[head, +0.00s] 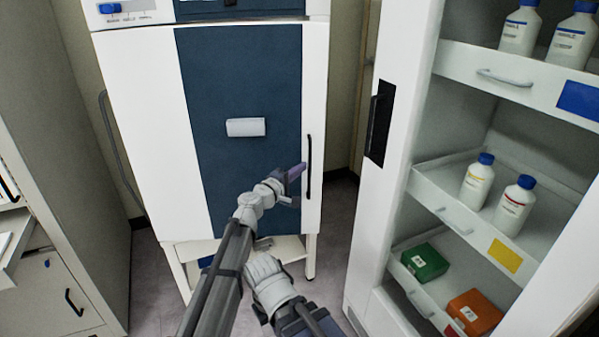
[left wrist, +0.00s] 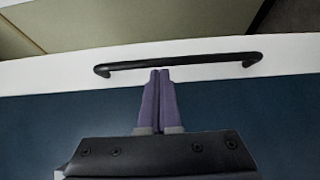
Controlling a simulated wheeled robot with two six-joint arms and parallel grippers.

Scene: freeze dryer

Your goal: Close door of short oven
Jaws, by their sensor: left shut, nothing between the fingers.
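The short oven's door (head: 145,120) is a white panel with a wide dark blue band and a small white plate. It looks flush with the oven body in the head view. A black vertical handle (head: 309,167) is at its right edge. My left gripper (head: 300,169) is shut and empty, its purple fingers just left of the handle. In the left wrist view the fingertips (left wrist: 160,74) point at the middle of the handle (left wrist: 178,63), close to it; I cannot tell if they touch. My right gripper is not clearly seen; a grey arm part shows low in the head view.
An open white cabinet with pull-out shelves (head: 440,170) stands at the right, holding bottles (head: 476,181) and a green box (head: 424,262) and an orange box (head: 474,312). A grey cabinet (head: 50,150) stands at the left. The oven rests on a low white stand (head: 311,255).

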